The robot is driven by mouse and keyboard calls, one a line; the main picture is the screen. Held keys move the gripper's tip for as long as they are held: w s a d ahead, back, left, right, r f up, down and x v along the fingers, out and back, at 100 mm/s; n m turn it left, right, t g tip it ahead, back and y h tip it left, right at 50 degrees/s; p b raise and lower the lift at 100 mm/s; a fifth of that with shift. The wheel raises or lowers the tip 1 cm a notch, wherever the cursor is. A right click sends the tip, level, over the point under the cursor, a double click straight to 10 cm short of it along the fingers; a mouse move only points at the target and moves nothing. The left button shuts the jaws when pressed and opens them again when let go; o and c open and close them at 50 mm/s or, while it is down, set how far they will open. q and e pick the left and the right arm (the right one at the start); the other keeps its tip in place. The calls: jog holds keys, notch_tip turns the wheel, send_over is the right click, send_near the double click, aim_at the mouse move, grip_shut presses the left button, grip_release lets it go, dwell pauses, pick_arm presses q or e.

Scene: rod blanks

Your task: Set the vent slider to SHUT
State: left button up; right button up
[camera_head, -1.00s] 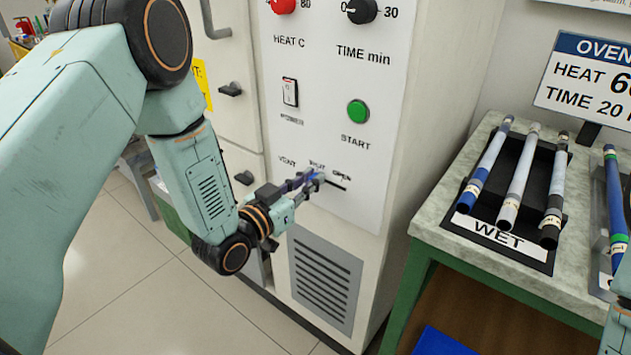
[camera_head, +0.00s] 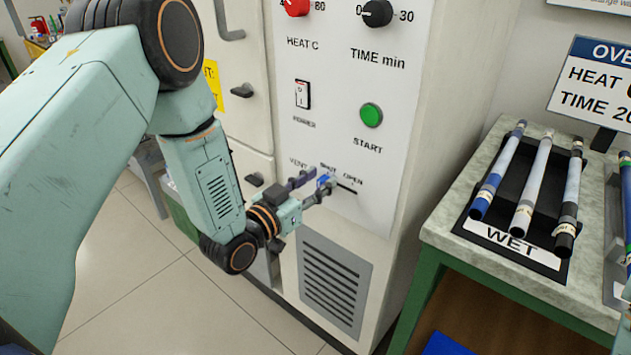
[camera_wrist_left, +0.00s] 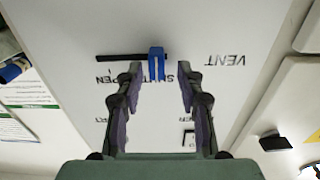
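The vent slider has a blue knob (camera_head: 325,181) on a dark slot (camera_head: 347,190) in the white oven panel. In the left wrist view, upside down, the knob (camera_wrist_left: 156,64) sits near the slot's SHUT end, away from OPEN. The SHUT label is partly hidden by the knob and fingers. My left gripper (camera_head: 322,179) is open at the panel, its fingers on either side of the knob. My right gripper is out of view.
Above the slider are the START button (camera_head: 371,115), power switch (camera_head: 302,94) and two dials. A vent grille (camera_head: 334,283) is below. To the right, a bench (camera_head: 455,232) holds several rods on a WET rack (camera_head: 505,246).

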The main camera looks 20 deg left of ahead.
pick_arm(q)
jog(key=v, duration=1.2)
dwell(0.4)
